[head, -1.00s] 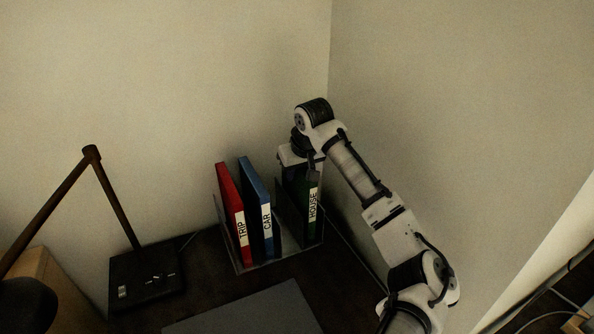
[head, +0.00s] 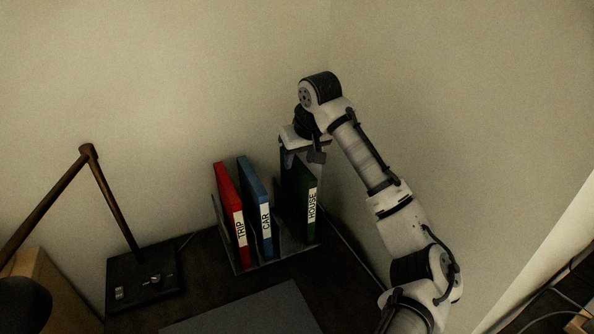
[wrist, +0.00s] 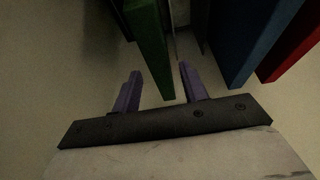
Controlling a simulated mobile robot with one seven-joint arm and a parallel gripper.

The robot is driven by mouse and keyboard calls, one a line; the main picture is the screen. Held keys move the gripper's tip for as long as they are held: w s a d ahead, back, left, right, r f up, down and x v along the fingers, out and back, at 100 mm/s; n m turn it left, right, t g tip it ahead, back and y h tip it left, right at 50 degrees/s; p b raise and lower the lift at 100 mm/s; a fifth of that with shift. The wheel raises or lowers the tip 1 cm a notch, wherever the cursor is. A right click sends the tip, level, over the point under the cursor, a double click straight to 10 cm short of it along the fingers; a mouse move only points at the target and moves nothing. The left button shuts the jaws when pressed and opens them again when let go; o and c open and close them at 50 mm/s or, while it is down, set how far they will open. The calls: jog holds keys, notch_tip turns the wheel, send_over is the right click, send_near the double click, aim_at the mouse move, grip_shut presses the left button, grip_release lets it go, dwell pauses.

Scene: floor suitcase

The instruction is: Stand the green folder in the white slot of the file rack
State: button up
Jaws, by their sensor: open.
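The green folder (head: 299,196), labelled HOUSE, stands upright in the right part of the file rack (head: 247,266). My gripper (head: 302,158) is open just above its top edge. In the wrist view, the green folder (wrist: 150,48) reaches down between the two separated fingertips of my gripper (wrist: 160,72), with gaps on both sides. The colour of the slot under the folder is hidden, so I cannot tell whether it is white.
A red folder (head: 230,213) labelled TRIP and a blue folder (head: 256,206) labelled CAR stand to the left in the rack. A dark lamp (head: 112,205) stands further left. A grey mat (head: 245,311) lies in front. Walls rise behind and to the right.

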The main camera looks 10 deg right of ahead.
jog(key=v, duration=0.6)
jog(key=shift+b, duration=0.3)
